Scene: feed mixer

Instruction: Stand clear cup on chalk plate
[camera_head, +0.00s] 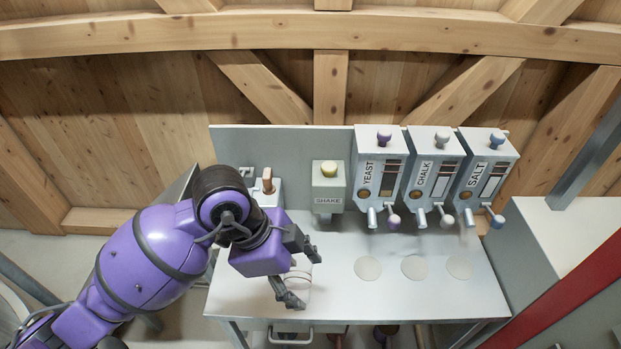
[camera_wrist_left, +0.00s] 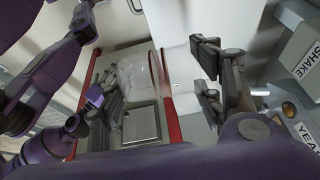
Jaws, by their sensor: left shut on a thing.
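My left gripper (camera_head: 303,275) is shut on the clear cup (camera_head: 297,278), at the left part of the white table. The cup is see-through and faint between the fingers; it also shows in the left wrist view (camera_wrist_left: 178,72), beside my left fingertips (camera_wrist_left: 203,78). I cannot tell whether its base touches the table. The chalk plate (camera_head: 414,267) is a pale round disc below the CHALK dispenser (camera_head: 433,172), to the right of the gripper, and it is bare. In the left wrist view, a purple and dark shape that may be my right gripper (camera_wrist_left: 98,96) shows small and unclear.
YEAST (camera_head: 378,170) and SALT (camera_head: 485,172) dispensers flank CHALK, with pale discs below them (camera_head: 368,268) (camera_head: 459,267). Their spouts and levers overhang the back of the table. A SHAKE unit (camera_head: 328,187) stands left. The table (camera_head: 400,300) is clear in front of the discs.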

